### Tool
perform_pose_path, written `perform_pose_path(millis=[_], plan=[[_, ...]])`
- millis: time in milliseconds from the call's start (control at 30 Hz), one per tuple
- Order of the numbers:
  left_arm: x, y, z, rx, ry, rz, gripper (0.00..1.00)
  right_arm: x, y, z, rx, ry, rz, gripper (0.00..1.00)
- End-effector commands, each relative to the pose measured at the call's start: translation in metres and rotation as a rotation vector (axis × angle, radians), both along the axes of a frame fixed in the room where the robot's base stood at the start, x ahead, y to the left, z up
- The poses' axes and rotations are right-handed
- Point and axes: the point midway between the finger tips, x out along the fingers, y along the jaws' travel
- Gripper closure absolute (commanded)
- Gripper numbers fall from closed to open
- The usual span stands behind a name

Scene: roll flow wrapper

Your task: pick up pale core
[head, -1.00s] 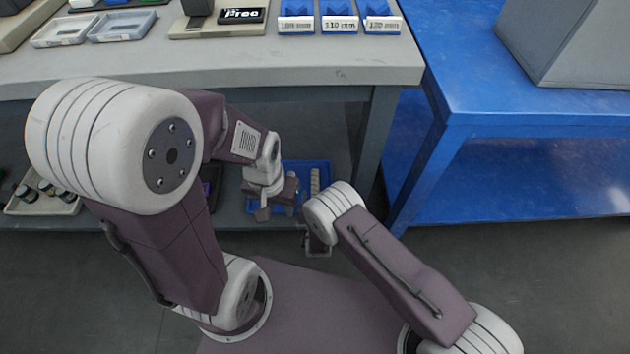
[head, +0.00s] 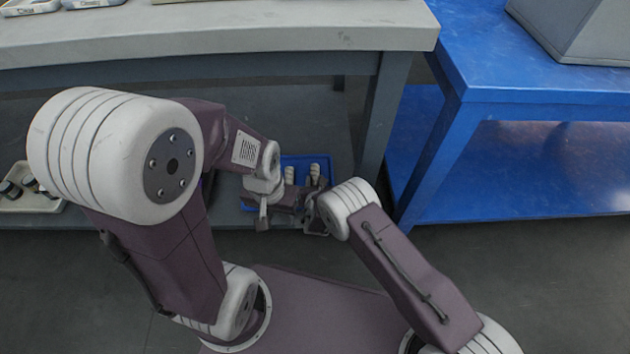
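Two small pale cylinders show in the blue tray (head: 299,159) on the lower shelf. One pale core (head: 289,175) lies on the left; the other (head: 314,170) is on the right, by the dark fingers of my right gripper (head: 315,184). Which of them is the task's core I cannot tell. My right gripper is over the tray's right part, small and partly hidden by its own arm; its grip is unclear. My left gripper (head: 284,212) is in front of the tray, with its fingers apart and nothing seen between them. The tray's front is mostly hidden.
The grey workbench (head: 220,48) overhangs the lower shelf (head: 228,217), and its leg (head: 383,115) stands right of the tray. A pale tray (head: 36,195) with dark rolls is at the far left. A blue table (head: 500,85) with a grey box (head: 580,28) stands right.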

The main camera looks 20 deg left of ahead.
Motion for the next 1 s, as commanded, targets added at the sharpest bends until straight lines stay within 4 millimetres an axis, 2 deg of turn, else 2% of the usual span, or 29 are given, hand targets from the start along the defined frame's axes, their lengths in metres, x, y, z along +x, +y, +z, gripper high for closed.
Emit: perform_pose_path(millis=[33,67,100,433,567,700,1000], plan=[[0.000,0.000,0.000,0.000,0.000,0.000,0.64,0.000,0.000,0.000,0.000,0.001,0.000,0.89],[0.000,0.000,0.000,0.000,0.000,0.000,0.64,0.000,0.000,0.000,0.000,0.001,0.000,0.97],[0.000,0.000,0.000,0.000,0.000,0.000,0.64,0.000,0.000,0.000,0.000,0.001,0.000,1.00],[0.000,0.000,0.006,0.000,0.000,0.000,0.64,0.000,0.000,0.006,0.000,0.000,0.000,1.00],[0.000,0.000,0.021,0.000,0.000,0.000,0.64,0.000,0.000,0.024,0.000,0.000,0.000,1.00],[0.000,0.000,0.048,0.000,0.000,0.000,0.64,-0.001,0.000,0.054,0.000,0.000,0.000,1.00],[0.000,0.000,0.103,0.000,0.000,0.000,0.64,-0.065,-0.036,0.093,-0.005,0.004,0.003,1.00]])
